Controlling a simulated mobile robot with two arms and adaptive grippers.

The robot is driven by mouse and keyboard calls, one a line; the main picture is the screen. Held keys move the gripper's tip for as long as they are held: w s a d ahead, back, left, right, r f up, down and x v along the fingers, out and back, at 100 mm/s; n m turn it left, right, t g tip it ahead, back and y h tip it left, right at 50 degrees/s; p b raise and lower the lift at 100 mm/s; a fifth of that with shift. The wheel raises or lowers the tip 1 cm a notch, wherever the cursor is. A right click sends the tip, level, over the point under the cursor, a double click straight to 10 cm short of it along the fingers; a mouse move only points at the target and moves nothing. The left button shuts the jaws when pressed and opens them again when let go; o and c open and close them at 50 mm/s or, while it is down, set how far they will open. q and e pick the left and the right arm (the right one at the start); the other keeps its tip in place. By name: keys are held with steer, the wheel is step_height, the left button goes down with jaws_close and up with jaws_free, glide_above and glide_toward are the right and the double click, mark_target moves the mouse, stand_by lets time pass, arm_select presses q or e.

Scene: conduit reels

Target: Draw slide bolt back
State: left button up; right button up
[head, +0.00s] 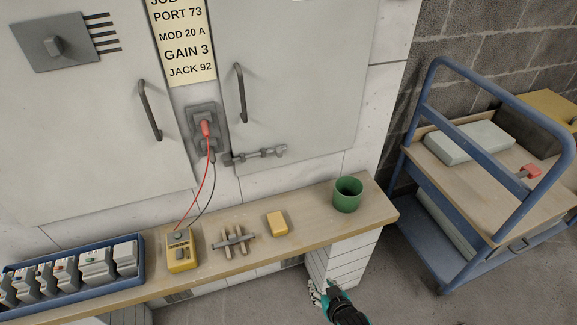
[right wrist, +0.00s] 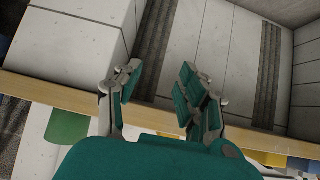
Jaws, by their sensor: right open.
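The grey slide bolt (head: 258,154) sits across the lower edge of the right cabinet door (head: 300,75), near the gap between the two doors. Its rod lies horizontally in its brackets. My right gripper (head: 322,290) is low in the head view, in front of the shelf and below the green cup, well apart from the bolt. In the right wrist view my right gripper (right wrist: 158,88) is open, with nothing between its fingers. The bolt cannot be made out in the right wrist view. My left gripper is in neither view.
The wooden shelf (head: 355,218) below the doors holds a green cup (head: 347,194), a yellow block (head: 277,222), a yellow meter (head: 180,250) with leads, and a blue tray (head: 75,291). A blue cart (head: 437,180) stands right. Door handles (head: 240,93) protrude above the bolt.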

steer(key=w+a+r+t, duration=0.1)
steer(key=w+r, duration=0.1)
steer(key=w+r+t+b, duration=0.1)
steer(key=w+r, duration=0.1)
steer(key=r, duration=0.1)
steer(key=w+a+r+y+b, duration=0.1)
steer(key=w+r, duration=0.1)
steer(key=r, duration=0.1)
steer(key=shift+w+a+t, duration=0.15)
steer(key=shift+a+t, duration=0.15)
steer(key=shift+t, duration=0.1)
steer(key=t+y+b, duration=0.2)
steer(key=t+b, duration=0.2)
steer(key=t, duration=0.1)
glide_toward(281, 152)
steer(key=b+x, duration=0.1)
steer(key=x, duration=0.7)
steer(key=shift+w+a+b, duration=0.15)
steer(key=shift+b, duration=0.25)
steer(key=shift+w+a, duration=0.15)
steer(key=shift+w, duration=0.25)
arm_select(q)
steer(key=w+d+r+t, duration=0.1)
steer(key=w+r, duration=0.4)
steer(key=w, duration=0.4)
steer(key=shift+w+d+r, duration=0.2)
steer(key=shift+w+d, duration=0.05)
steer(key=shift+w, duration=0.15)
arm_select(e)
jaws_close()
